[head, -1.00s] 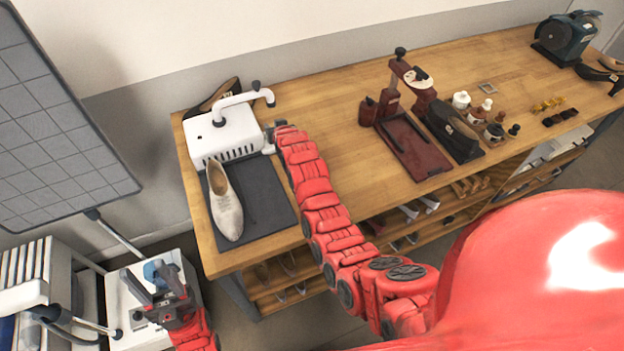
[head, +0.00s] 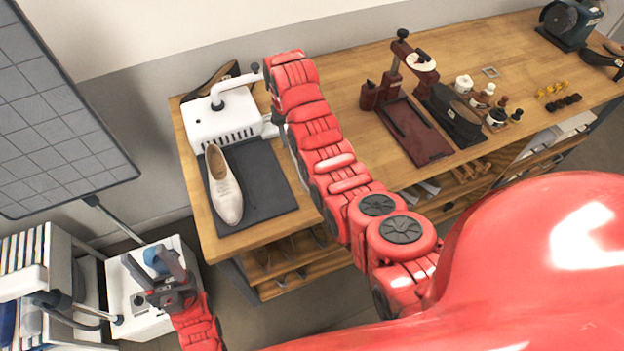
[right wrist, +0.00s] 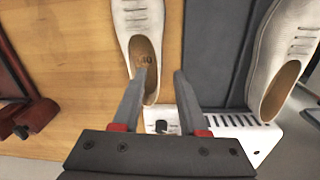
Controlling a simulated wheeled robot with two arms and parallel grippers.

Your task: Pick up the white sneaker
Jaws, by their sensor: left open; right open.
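A white lace-up sneaker (right wrist: 138,35), heel toward my gripper, lies on the bare wood beside the dark mat in the right wrist view. It is hidden behind my right arm in the head view. My right gripper (right wrist: 162,85) is open, its fingers over the heel end with the left finger overlapping the shoe opening; contact cannot be told. A second pale shoe (head: 224,188) lies on the dark mat (head: 262,190); it also shows at the right of the wrist view (right wrist: 285,55). My left gripper (head: 160,272) is open and empty, low at the left.
A white machine (head: 222,118) with a bent arm stands behind the mat. A dark shoe (head: 212,80) is behind it. A dark red press (head: 415,135), a black shoe (head: 455,118) and small bottles (head: 482,95) stand farther right on the workbench (head: 330,90). Shelves are below.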

